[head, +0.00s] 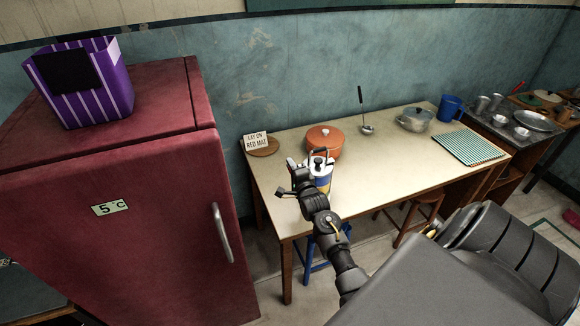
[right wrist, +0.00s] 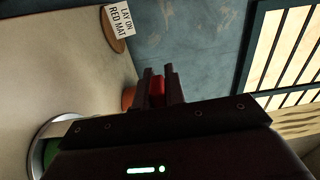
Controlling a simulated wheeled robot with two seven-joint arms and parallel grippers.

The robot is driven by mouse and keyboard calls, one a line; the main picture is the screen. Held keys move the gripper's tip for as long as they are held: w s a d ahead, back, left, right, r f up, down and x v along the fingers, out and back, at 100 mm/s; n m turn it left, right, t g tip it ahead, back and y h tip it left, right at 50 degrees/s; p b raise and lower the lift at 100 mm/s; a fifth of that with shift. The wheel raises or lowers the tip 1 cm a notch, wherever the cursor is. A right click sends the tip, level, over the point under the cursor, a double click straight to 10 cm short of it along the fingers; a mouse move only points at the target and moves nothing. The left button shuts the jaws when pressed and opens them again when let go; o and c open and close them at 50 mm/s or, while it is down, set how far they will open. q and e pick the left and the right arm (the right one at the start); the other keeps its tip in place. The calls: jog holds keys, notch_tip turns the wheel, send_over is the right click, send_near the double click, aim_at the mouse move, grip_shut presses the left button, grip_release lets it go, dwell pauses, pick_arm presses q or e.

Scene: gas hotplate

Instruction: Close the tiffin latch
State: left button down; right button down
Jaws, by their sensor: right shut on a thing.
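The tiffin (head: 323,185) stands upright near the front edge of the table, with a pale lid, a dark knob on top and blue and yellow bands. My right gripper (head: 293,176) is at its left side and partly covers it. In the right wrist view my right gripper (right wrist: 158,78) is shut on a small red piece (right wrist: 157,92). I cannot tell for sure whether this is the tiffin's latch. A round metal rim with green inside (right wrist: 45,135) shows at the lower left there. My left gripper is not in view.
On the table (head: 385,165) an orange pot (head: 325,141) stands right behind the tiffin. A sign (head: 257,141) on a round board is to the left. A ladle (head: 366,128), a metal pot (head: 415,120) and a checked mat (head: 468,147) are to the right. The fridge (head: 140,210) is at left.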

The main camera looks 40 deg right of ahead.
jog(key=shift+d+m, duration=0.1)
jog(key=shift+m, duration=0.2)
jog(key=c, duration=1.5)
grip_release()
jog(key=shift+o, duration=0.2)
jog(key=b+v, duration=0.1)
jog(key=v, duration=1)
jog(key=shift+b, duration=0.4)
jog(key=shift+d+r, duration=0.1)
